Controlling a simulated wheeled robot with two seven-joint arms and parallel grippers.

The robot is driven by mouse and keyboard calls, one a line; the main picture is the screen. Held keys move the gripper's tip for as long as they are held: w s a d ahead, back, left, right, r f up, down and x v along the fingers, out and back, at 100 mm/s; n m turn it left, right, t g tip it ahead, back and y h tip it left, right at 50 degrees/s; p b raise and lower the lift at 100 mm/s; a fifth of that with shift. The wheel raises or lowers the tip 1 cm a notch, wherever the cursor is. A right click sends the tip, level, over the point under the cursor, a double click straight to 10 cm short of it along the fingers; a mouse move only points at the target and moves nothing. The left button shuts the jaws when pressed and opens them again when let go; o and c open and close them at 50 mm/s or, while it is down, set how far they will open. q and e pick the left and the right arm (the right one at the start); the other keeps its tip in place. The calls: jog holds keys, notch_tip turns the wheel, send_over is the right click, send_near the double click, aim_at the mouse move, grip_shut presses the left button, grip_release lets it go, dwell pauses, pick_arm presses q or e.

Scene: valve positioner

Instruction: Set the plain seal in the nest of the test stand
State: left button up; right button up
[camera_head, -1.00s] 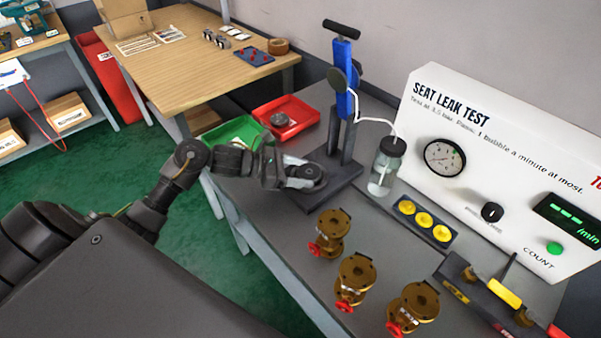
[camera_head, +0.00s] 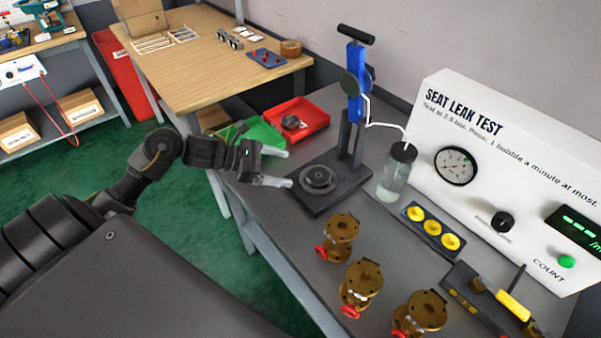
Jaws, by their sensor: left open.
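The test stand has a blue upright (camera_head: 355,70) with a black T-handle and a dark base plate (camera_head: 330,203). On the plate is the round dark nest (camera_head: 318,186) with a dark ring-like disc (camera_head: 318,175) at its top. I cannot tell clearly whether this disc is the plain seal or part of the nest. My left gripper (camera_head: 288,168) is open and empty, just left of the nest. Its two pale fingers point right toward the nest, apart from the disc. My right gripper is not in view.
A red tray (camera_head: 316,121) behind holds a dark round part (camera_head: 291,122). A green tray (camera_head: 264,133) is partly hidden by my gripper. A glass jar (camera_head: 396,175), yellow parts in a holder (camera_head: 433,228) and brass valves (camera_head: 342,228) stand to the right and front.

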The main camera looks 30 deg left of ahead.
pick_arm(q)
jog(key=shift+v, duration=1.9)
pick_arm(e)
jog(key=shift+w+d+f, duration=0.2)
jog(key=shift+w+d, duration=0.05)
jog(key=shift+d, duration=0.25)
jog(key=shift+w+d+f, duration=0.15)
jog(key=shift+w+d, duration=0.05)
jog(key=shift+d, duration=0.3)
pick_arm(q)
jog(key=shift+d, duration=0.1)
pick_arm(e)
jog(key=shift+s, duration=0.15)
